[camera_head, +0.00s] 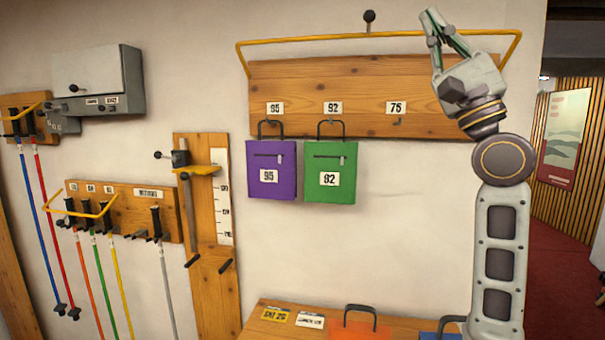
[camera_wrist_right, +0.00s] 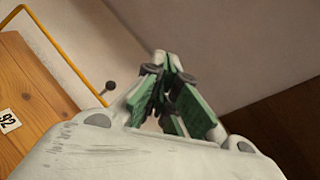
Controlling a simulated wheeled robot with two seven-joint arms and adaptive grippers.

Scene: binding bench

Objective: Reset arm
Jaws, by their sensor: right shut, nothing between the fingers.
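My right gripper (camera_head: 432,18) is raised at the upper right in the head view, in front of the right end of the wooden hook board (camera_head: 350,75). Its fingers point up and to the left. In the right wrist view the green-padded fingers (camera_wrist_right: 172,75) come together at their tips, with nothing held between them. The gripper is apart from the bags. My left gripper is in neither view.
A purple bag (camera_head: 271,172) and a green bag (camera_head: 330,174) hang under the board. A yellow rail (camera_head: 310,40) frames the board, close to my right gripper. Poles hang at the left. A wooden bench (camera_head: 262,330) below holds tags, an orange bag (camera_head: 360,331) and a blue one.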

